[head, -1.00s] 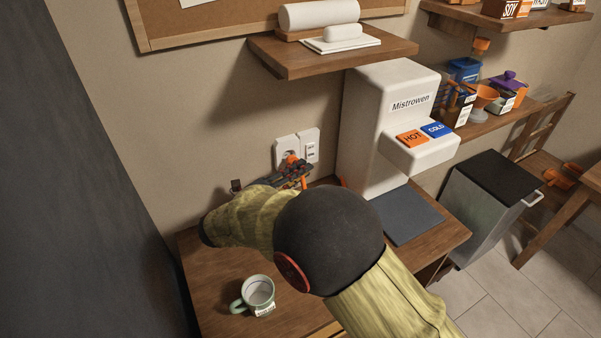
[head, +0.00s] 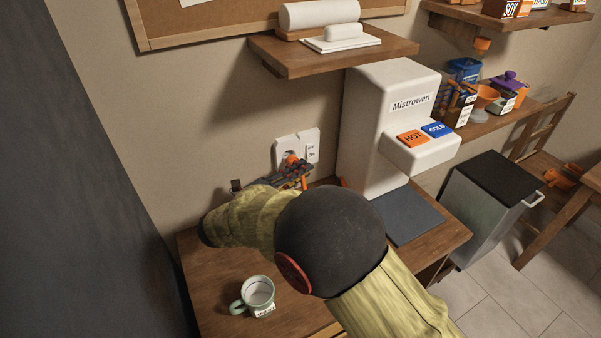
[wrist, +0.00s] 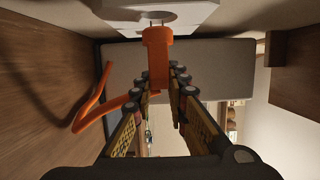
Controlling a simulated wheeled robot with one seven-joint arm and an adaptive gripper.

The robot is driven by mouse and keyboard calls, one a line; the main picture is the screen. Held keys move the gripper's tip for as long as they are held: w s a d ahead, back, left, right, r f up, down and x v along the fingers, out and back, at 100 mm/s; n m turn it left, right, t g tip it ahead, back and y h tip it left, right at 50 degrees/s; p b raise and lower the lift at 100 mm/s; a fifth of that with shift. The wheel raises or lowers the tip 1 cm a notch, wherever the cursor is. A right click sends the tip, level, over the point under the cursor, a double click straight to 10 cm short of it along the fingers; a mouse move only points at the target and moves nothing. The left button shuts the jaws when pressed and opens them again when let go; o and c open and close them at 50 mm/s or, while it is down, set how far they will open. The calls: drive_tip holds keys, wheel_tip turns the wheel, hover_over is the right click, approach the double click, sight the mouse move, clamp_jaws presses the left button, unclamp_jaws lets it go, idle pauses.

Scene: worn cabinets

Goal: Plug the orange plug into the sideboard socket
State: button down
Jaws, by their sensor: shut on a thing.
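The orange plug (wrist: 158,55) is between the fingertips of my gripper (wrist: 157,84), which is shut on it. Its thin prongs show at the top of the wrist view, pointing at the round white socket (wrist: 145,17). A short length of prong is visible between plug body and socket face; I cannot tell whether the tips are in the holes. An orange cord (wrist: 92,100) curves away to the left. In the head view the plug (head: 292,159) is just in front of the wall socket (head: 284,146), and my arm hides part of my gripper (head: 287,176).
A white dispenser (head: 376,115) with hot and cold buttons stands right of the socket on the wooden sideboard (head: 215,285). A green mug (head: 257,292) stands at the front left. A wooden shelf (head: 335,55) hangs above, and a switch plate (head: 310,146) adjoins the socket.

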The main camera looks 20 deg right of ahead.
drive_tip(key=shift+w+a+b, duration=0.25)
drive_tip(key=shift+w+b, duration=0.05)
drive_tip(key=shift+w, duration=0.75)
drive_tip(key=shift+w, duration=0.25)
drive_tip(key=c, duration=1.7)
unclamp_jaws()
drive_tip(key=shift+o, duration=0.2)
drive_tip(key=shift+a, duration=0.1)
drive_tip(key=v, duration=0.7)
drive_tip(key=shift+a, duration=0.15)
drive_tip(key=shift+s+f, duration=0.1)
drive_tip(key=shift+s, duration=0.1)
